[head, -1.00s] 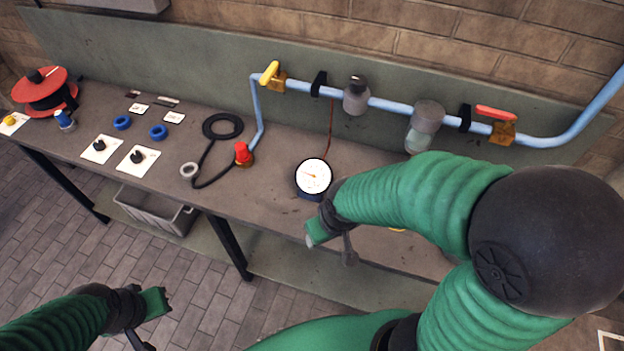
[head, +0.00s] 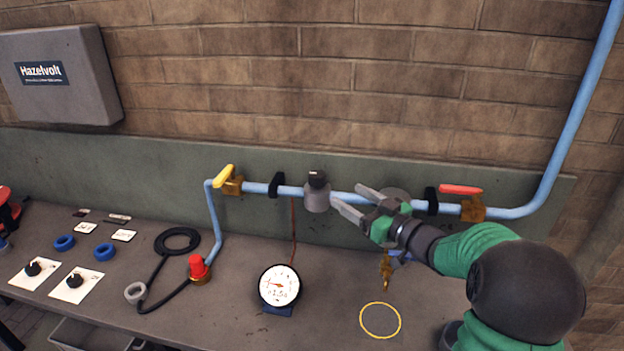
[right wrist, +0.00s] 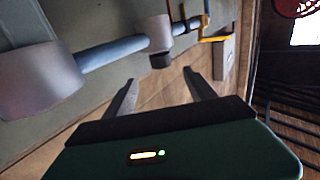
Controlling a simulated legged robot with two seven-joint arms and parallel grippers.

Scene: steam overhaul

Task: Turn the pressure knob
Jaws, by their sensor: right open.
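A grey cylindrical regulator body (head: 317,200) sits in the blue pipe, with a black knob (head: 317,179) on top. In the right wrist view the black knob (right wrist: 161,61) shows beyond the fingers, on the grey body (right wrist: 158,32). My right gripper (head: 347,196) is open and empty. In the head view its fingers point left toward the regulator, and the knob looks clear of them. A round white gauge (head: 280,286) with a red needle stands on the bench below. My left gripper is out of view.
The blue pipe (head: 258,188) has a yellow-handled valve (head: 225,178) at left and a red-handled valve (head: 461,190) at right. A grey filter body (right wrist: 38,80), partly hidden behind my gripper in the head view, adjoins. A red-capped fitting (head: 198,268) and yellow ring (head: 380,320) are on the bench.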

